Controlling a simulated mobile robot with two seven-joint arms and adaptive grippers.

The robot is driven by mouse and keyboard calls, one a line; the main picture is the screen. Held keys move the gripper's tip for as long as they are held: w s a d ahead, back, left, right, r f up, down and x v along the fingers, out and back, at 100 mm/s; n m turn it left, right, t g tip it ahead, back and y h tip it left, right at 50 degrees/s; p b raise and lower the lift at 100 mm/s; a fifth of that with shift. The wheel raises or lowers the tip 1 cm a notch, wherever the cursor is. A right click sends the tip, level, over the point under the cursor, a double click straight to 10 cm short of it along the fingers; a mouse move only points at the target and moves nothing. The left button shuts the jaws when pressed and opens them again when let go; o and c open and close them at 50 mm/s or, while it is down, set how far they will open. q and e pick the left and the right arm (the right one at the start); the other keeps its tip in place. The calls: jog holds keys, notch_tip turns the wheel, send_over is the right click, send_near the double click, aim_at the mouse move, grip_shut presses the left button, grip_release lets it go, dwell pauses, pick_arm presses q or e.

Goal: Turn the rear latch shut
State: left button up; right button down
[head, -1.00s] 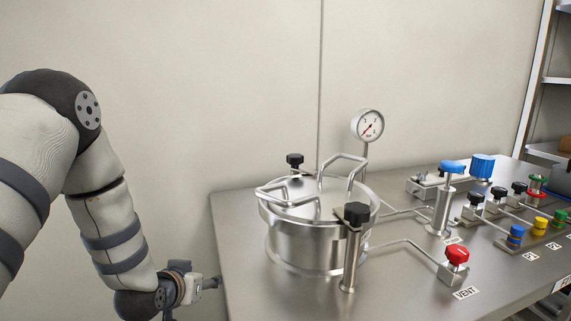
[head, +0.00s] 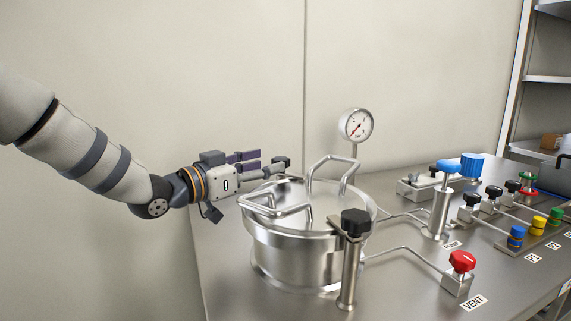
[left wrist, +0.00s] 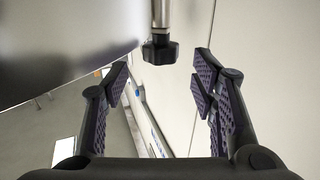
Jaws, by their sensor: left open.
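The rear latch has a black knob (head: 282,161) behind the steel vessel's lid (head: 305,208); its post is mostly hidden in the head view. My left gripper (head: 260,162) is open and empty, level beside the vessel's rear left, with its fingers pointing right at the knob. In the left wrist view the black knob (left wrist: 160,49) on its steel post lies straight ahead, between the lines of the two open fingers (left wrist: 159,78) and a little beyond their tips. No contact shows. My right gripper is not in view.
The front latch (head: 355,222) stands at the vessel's near side. Lid handles (head: 333,166) rise close to my fingers. A gauge (head: 356,126) stands behind. A red vent valve (head: 462,262) and several other valves are to the right. The wall is close behind.

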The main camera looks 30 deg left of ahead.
aim_at(279, 159)
pick_arm(q)
jog(key=x, duration=0.5)
jog(key=shift+f+b, duration=0.2)
jog(key=shift+b, duration=0.15)
jog(key=shift+w+d+r, duration=0.1)
jog(key=shift+w+r, duration=0.05)
jog(key=shift+w, duration=0.1)
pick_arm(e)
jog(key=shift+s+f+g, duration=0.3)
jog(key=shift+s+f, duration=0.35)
pick_arm(q)
jog(key=c, duration=1.2)
jog(key=shift+o, duration=0.2)
